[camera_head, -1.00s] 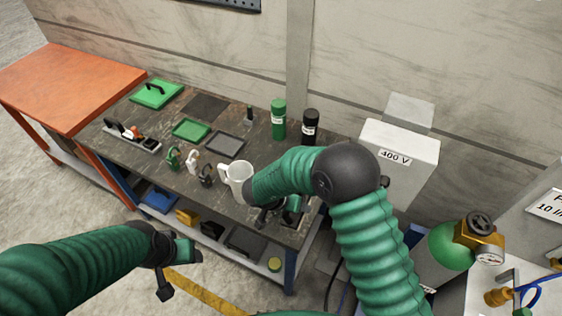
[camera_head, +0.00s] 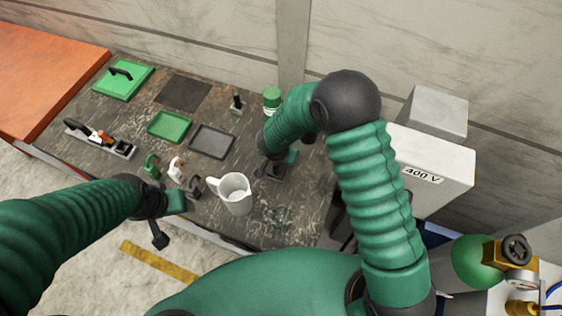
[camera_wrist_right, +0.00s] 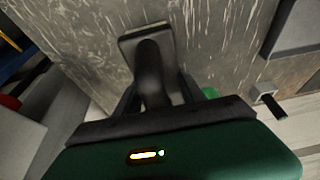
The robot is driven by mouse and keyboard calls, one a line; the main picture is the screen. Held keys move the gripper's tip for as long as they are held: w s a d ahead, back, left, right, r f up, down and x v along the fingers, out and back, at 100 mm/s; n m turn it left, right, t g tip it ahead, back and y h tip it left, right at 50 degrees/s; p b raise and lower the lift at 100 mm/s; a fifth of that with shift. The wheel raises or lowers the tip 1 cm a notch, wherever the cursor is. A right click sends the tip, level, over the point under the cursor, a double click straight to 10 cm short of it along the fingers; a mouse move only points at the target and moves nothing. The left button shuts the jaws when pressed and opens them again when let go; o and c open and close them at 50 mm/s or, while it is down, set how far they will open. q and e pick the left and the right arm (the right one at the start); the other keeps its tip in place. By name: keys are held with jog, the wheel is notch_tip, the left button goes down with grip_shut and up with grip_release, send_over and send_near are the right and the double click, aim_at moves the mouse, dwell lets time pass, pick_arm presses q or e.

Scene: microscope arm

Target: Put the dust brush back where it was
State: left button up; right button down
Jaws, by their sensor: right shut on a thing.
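My right gripper (camera_wrist_right: 152,95) is shut on a dark handle with a flat rectangular head, which appears to be the dust brush (camera_wrist_right: 148,62). In the wrist view the head points away from the gripper, over the scratched dark table top. I cannot tell whether it touches the table. In the head view my right gripper (camera_head: 277,166) is over the table (camera_head: 255,231), behind and right of the white mug, and largely hidden by its own arm. My left gripper (camera_head: 168,212) is by the table's front edge; its finger opening is unclear.
The white mug (camera_head: 233,193) stands near the front. A grey tray (camera_head: 211,141), green tray (camera_head: 168,126) and dark mat (camera_head: 184,90) lie left. A small handled tool (camera_head: 237,103) and green bottle (camera_head: 271,100) stand behind. The 400 V box (camera_head: 437,160) is right.

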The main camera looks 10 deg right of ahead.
aim_at(283, 165)
jog(key=f, duration=0.3)
jog(key=shift+s+a+f+b, duration=0.1)
jog(key=shift+s+b, duration=0.2)
jog(key=shift+w+f, duration=0.35)
jog(key=shift+f, duration=0.2)
jog(key=shift+w+f, duration=0.3)
jog(key=shift+f, duration=0.25)
jog(key=c, duration=1.1)
grip_release()
jog(key=shift+s, duration=0.15)
jog(key=o, duration=0.4)
jog(key=shift+s+r, duration=0.1)
jog(key=shift+r, duration=0.05)
pick_arm(q)
jog(key=shift+f, duration=0.5)
